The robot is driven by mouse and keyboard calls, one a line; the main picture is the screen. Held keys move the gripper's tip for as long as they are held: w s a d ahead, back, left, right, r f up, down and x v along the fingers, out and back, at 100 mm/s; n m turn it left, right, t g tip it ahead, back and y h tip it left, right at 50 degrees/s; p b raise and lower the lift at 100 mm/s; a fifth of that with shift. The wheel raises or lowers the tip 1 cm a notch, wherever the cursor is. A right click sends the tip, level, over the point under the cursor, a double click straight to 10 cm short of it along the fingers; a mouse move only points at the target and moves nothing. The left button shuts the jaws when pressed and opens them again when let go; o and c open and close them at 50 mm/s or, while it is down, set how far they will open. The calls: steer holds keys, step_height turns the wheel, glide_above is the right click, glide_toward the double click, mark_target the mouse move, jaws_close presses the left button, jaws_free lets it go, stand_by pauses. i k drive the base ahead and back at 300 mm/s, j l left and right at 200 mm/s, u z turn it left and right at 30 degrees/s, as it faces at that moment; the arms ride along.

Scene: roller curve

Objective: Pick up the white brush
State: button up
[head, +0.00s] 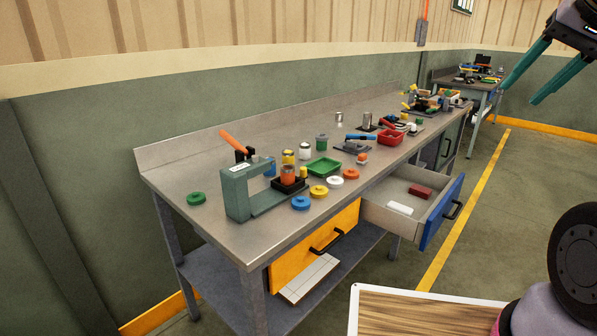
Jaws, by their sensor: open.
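A small white block-like item (400,208), which may be the white brush, lies in the open drawer (442,208) under the workbench; I cannot make out bristles. A dark red block (420,192) lies behind it in the same drawer, apart from it. My gripper (522,95) is at the upper right with teal fingers spread, open and empty. It is high in the picture, well away from the drawer.
The workbench (182,172) holds a grey-green press (238,190), several coloured round lids, a green tray (323,167) and a red bin (391,137). A closed-looking orange drawer (300,255) is left of the open one.

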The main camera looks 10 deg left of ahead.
mark_target(408, 211)
steer(key=i+l+u, duration=0.35)
steer(key=i, duration=0.15)
steer(key=i+l+u, duration=0.4)
steer(key=i+j, duration=0.05)
